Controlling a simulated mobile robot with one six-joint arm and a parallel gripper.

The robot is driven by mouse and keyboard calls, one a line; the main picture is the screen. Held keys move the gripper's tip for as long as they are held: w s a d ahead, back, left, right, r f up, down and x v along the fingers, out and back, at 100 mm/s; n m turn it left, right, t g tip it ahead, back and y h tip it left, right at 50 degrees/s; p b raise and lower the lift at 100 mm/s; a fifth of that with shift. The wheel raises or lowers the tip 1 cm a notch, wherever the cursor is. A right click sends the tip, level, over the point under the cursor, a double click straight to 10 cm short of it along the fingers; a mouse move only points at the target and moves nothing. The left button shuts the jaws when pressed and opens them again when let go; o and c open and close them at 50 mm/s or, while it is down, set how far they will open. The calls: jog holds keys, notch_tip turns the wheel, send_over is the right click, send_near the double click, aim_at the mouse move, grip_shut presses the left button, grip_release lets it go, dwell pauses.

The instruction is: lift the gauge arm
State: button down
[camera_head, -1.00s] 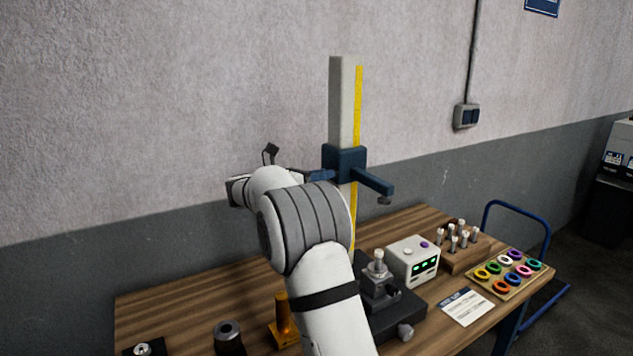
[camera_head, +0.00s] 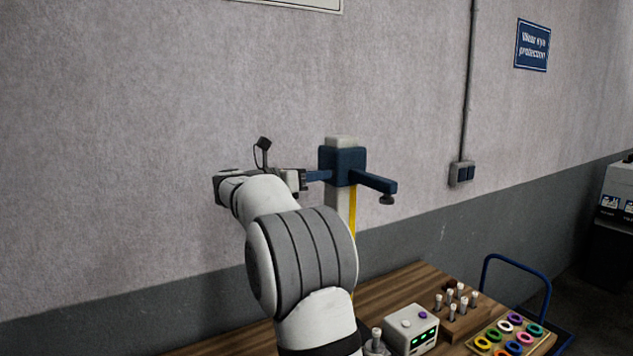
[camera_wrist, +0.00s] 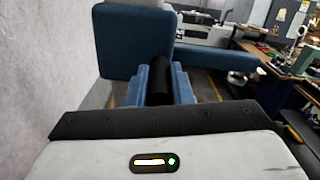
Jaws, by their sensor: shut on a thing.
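The gauge arm (camera_head: 372,181) is a dark blue bar on a blue carriage block (camera_head: 342,165), with a small dark tip under its right end. The carriage sits near the top of the pale upright column (camera_head: 339,205), which has a yellow scale strip (camera_head: 352,212). My gripper (camera_head: 301,178) is at the left of the carriage, shut on the blue handle (camera_head: 319,175) that sticks out from it. In the wrist view the blue carriage (camera_wrist: 135,45) fills the upper left.
Below is a wooden bench (camera_head: 400,283) with a grey display box (camera_head: 411,331), a wooden block of pins (camera_head: 457,312) and a tray of coloured rings (camera_head: 508,336). A blue cart handle (camera_head: 515,258) stands behind. The wall is behind the column.

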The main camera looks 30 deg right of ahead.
jog(key=shift+r, duration=0.45)
jog(key=c, duration=1.7)
grip_release()
jog(key=shift+c, duration=0.2)
jog(key=o, duration=0.4)
jog(key=shift+f, duration=0.15)
jog(key=shift+o, duration=0.2)
jog(key=shift+a+f, duration=0.1)
jog(key=a+b, duration=0.2)
jog(key=a, duration=0.5)
jog(key=shift+s+a, duration=0.15)
jog(key=shift+a, duration=0.25)
